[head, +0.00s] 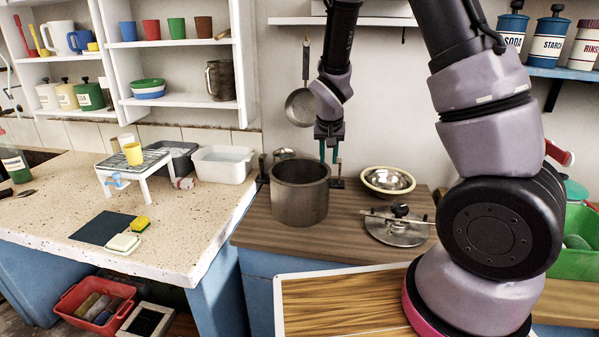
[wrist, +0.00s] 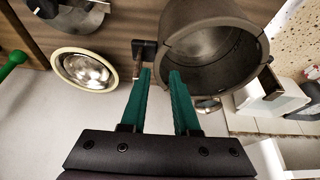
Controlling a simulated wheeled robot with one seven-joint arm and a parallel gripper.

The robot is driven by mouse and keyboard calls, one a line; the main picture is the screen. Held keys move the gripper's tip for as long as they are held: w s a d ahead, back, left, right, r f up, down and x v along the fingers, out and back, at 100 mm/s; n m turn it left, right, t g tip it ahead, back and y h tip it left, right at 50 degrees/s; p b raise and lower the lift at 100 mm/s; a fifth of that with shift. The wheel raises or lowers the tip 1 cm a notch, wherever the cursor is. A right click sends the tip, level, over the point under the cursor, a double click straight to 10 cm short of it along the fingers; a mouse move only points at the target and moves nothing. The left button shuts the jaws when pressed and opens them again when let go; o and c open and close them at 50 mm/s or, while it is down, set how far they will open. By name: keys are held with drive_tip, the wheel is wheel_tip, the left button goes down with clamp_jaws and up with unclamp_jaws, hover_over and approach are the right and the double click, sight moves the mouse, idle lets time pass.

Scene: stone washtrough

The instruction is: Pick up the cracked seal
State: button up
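A dark grey metal pot (head: 300,203) stands open on the wooden counter; in the wrist view its rim (wrist: 172,50) looks dark, with notch-like breaks. I cannot tell whether that rim band is the cracked seal. A steel bowl (head: 388,183) with a cream ring around its edge (wrist: 60,70) stands to the pot's right; the ring could also be a seal, but no crack is clear. My gripper (head: 329,158) is at the pot's back right edge, fingers pointing down. Its green fingers (wrist: 160,75) are apart with nothing visibly held, close to the pot's rim and side handle (wrist: 140,50).
A metal lid (head: 397,228) with a black knob lies front right of the pot. A pan (head: 300,108) hangs on the wall behind. A white tub (head: 222,164) and a small rack (head: 135,165) stand on the left counter.

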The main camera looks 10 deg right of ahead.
sight(328, 175)
drive_tip(key=shift+x, duration=3.1)
clamp_jaws()
